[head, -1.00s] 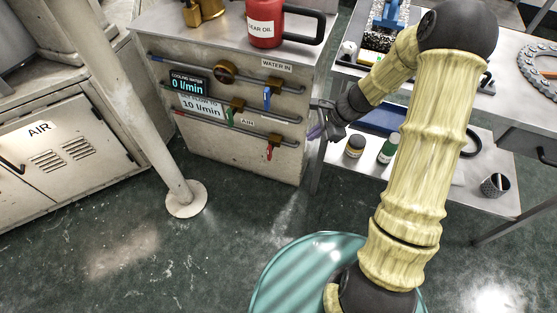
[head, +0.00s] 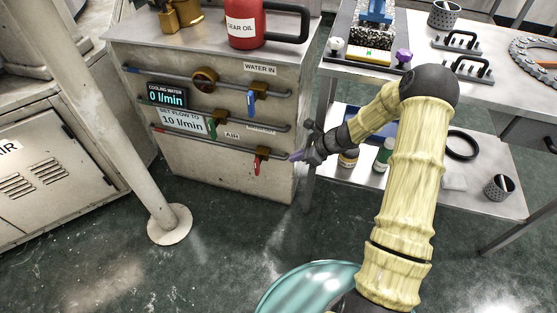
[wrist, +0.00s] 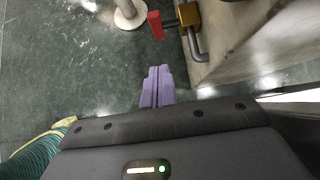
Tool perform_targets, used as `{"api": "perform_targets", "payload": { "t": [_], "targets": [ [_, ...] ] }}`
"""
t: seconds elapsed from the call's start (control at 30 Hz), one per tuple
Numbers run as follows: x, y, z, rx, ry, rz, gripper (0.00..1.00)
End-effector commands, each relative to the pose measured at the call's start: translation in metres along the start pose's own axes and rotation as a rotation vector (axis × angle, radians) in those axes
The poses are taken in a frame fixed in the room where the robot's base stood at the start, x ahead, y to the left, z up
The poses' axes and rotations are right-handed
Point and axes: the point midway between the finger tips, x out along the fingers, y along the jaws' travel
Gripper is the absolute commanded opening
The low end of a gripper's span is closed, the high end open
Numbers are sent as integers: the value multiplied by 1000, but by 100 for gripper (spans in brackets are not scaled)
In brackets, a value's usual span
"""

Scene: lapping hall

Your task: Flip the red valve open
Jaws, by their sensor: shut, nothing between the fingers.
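The red valve handle (head: 257,164) hangs down from its brass body on the lowest pipe of the cabinet front, right of the AIR label. In the wrist view the red handle (wrist: 155,24) shows at the top centre, beside its brass body (wrist: 188,15). My gripper (head: 294,157) is to the right of the red handle, apart from it, near the cabinet's right edge. In the wrist view the purple fingers (wrist: 157,72) are together with nothing between them, pointing toward the floor below the valve.
A blue valve handle (head: 250,103) and a green handle (head: 212,127) sit on pipes above. A steel bench (head: 430,185) with bottles is close on the right. A white post (head: 110,110) stands left.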

Motion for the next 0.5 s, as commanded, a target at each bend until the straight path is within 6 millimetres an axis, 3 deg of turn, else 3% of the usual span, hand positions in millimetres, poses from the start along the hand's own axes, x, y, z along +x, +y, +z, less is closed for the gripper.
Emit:
{"api": "perform_targets", "payload": {
  "t": [0.5],
  "targets": [
    [85,1,-3,-2,-1,3,0]
  ]
}}
